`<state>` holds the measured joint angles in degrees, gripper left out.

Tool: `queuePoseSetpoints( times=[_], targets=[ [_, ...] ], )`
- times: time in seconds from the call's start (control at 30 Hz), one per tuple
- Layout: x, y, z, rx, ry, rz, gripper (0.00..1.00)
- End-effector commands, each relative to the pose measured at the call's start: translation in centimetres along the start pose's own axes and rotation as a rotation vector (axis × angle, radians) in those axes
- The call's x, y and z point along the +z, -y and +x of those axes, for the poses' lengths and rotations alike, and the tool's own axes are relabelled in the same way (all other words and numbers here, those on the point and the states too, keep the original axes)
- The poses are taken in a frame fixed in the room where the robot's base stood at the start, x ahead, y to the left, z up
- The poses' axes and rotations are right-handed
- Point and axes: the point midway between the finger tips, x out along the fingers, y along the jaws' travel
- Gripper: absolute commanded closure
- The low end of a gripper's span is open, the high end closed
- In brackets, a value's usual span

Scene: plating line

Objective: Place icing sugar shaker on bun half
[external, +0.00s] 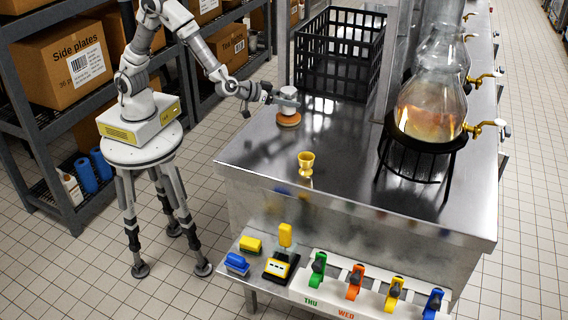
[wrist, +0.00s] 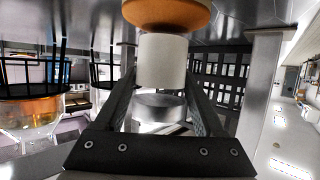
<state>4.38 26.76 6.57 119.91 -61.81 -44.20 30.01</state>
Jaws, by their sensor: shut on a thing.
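The icing sugar shaker (external: 289,93) is a small white cylinder with a metallic end. My gripper (external: 285,101) is shut on it, with one finger on each side. The bun half (external: 289,120) is a round orange-brown piece on the steel counter, directly under the shaker. In the wrist view, which is upside down, the shaker (wrist: 162,62) stands between my fingers, and the bun half (wrist: 166,12) meets its white end at the top. The shaker looks upright and on or just over the bun; I cannot tell whether a thin gap remains.
A black crate (external: 340,54) stands behind on the counter (external: 250,152). A brass cup (external: 306,163) stands in front. A glass vessel (external: 430,108) on a black stand is at the right. The counter around the bun is clear.

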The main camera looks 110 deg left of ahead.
Motion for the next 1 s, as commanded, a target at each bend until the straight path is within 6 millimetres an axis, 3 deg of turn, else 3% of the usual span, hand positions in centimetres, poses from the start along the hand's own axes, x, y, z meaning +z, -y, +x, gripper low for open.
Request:
queuePoseSetpoints(
  times=[0.4,0.43,0.57,0.87,1.0],
  targets=[
    [0.7,0.0,0.3,0.0,-0.002,-0.001,0.94],
    [0.6,0.0,0.2,0.0,-0.001,-0.001,0.23],
    [0.6,0.0,0.2,0.0,-0.001,-0.001,0.0],
    [0.2,-0.1,0.1,0.001,-0.001,-0.001,0.0],
    [0.1,-0.2,-1.6,0.004,-0.002,-0.001,0.0]
  ],
)
